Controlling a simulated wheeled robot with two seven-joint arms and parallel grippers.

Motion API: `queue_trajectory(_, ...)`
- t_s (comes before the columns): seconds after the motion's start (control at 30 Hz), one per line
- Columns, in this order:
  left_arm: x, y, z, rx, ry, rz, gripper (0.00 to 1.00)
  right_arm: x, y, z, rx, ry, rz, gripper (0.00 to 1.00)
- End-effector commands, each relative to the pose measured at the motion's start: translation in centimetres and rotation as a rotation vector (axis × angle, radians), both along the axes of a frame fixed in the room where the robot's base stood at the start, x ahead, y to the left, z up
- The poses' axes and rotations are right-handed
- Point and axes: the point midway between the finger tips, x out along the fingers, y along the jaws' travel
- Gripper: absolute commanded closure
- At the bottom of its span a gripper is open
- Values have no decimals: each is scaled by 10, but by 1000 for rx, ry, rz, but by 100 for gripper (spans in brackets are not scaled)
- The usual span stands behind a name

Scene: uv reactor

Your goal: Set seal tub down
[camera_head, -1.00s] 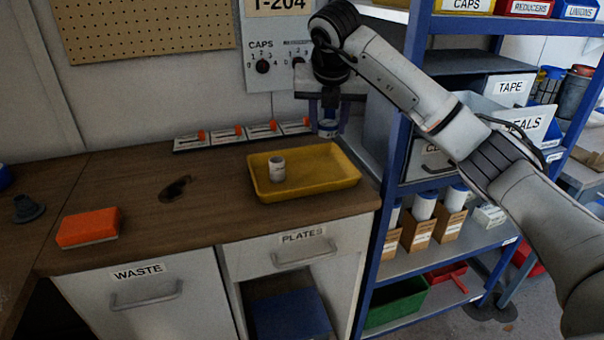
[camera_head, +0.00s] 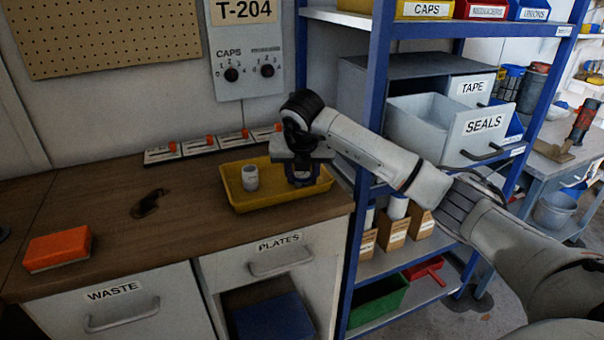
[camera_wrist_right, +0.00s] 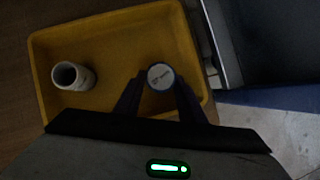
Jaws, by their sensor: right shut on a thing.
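The seal tub (camera_wrist_right: 161,77) is a small round tub with a pale lid, held between the fingers of my right gripper (camera_wrist_right: 160,92) in the right wrist view. In the head view my right gripper (camera_head: 301,178) points down over the right part of the yellow tray (camera_head: 243,206), and its fingers mostly hide the tub. From these views I cannot tell whether the tub touches the tray floor. A second, white cylindrical piece (camera_head: 250,177) stands upright in the tray's left part; in the wrist view it shows an open top (camera_wrist_right: 72,76). My left gripper is out of view.
A blue shelf rack (camera_head: 371,130) stands right of the bench, with an open SEALS drawer (camera_head: 480,127). An orange sponge-like block (camera_head: 58,249) and a dark patch (camera_head: 148,203) are on the bench left of the tray. Switches (camera_head: 235,138) line the back.

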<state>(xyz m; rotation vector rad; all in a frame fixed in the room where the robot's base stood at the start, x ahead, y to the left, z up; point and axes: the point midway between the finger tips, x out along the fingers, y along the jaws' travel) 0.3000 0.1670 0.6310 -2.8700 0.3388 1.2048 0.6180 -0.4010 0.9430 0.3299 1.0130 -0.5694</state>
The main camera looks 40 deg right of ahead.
Motion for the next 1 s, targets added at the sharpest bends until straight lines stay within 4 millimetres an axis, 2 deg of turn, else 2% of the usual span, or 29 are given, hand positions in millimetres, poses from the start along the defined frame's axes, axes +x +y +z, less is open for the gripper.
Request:
queue_trajectory(0.23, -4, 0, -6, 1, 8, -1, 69, 0, 0, -4, 1, -1, 0, 85)
queue_trajectory(0.27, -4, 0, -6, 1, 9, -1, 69, 0, 0, -4, 1, -1, 0, 62)
queue_trajectory(0.37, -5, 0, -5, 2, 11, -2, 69, 0, 0, -3, 1, -1, 0, 45)
queue_trajectory(0.63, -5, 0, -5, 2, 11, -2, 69, 0, 0, -2, 0, 0, 0, 45)
queue_trajectory(0.77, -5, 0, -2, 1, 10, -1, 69, -1, 1, 4, 1, -2, 1, 45)
queue_trajectory(0.87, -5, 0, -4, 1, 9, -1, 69, -6, 5, 17, 0, -4, 1, 45)
queue_trajectory(1.0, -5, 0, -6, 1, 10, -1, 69, -17, 15, 43, 1, -7, 2, 45)
